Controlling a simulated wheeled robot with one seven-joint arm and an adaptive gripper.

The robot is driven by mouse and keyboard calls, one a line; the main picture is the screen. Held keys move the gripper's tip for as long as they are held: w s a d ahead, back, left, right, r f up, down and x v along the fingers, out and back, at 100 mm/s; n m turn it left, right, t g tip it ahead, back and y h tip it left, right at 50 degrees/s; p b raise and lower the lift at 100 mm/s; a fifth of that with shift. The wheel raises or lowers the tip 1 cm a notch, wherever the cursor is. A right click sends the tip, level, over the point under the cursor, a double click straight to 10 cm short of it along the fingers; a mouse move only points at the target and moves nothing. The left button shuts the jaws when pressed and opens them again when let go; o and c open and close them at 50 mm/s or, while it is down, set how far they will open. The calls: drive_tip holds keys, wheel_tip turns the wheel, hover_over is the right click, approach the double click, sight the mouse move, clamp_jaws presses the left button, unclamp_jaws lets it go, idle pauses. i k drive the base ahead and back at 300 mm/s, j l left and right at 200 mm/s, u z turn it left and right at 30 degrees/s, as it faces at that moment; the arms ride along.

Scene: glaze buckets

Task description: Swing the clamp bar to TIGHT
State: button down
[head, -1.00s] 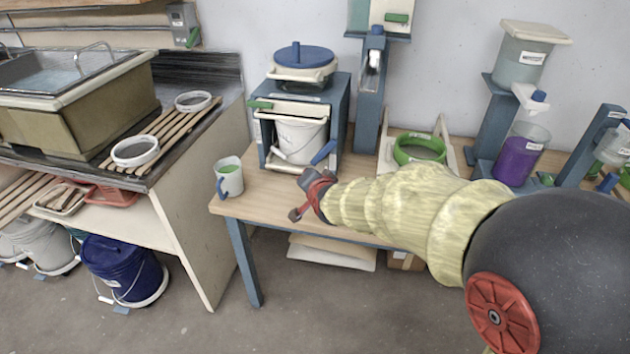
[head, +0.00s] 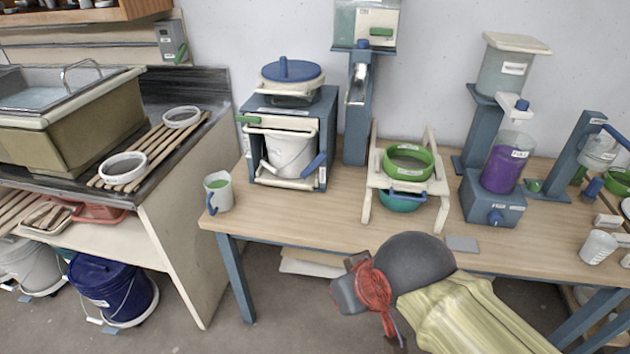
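A blue frame (head: 329,130) stands on the wooden table and holds a white bucket (head: 290,152). A slanted blue bar (head: 315,164) at the frame's right front, rising to the right, looks like the clamp bar. A small label (head: 322,179) is below it, too small to read. A cream bar (head: 282,134) with a green end (head: 248,119) crosses the frame's upper front. My folded arm is at the lower middle, in front of the table edge and apart from the blue bar. I cannot make out my gripper's fingers in this folded part.
To the right are a cream stand with a green ring (head: 408,162) and a purple-filled cylinder (head: 504,168). A sink bench (head: 176,230) stands left. The table front between mug and stand is clear.

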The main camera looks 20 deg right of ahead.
sight(319, 159)
drive_tip(key=i+j+z, duration=0.1)
drive_tip(key=z, duration=1.05)
drive_tip(key=j+z, duration=0.35)
drive_tip(key=j, duration=0.25)
drive_tip(key=j+z, duration=0.4)
drive_tip(key=j, duration=0.2)
drive_tip(key=k+j+z, duration=0.2)
drive_tip(key=j+z, duration=0.15)
drive_tip(key=j, duration=0.2)
drive_tip(key=k+j, duration=0.1)
drive_tip(key=j, duration=0.25)
drive_tip(key=k+j, duration=0.1)
drive_tip(key=j, duration=0.2)
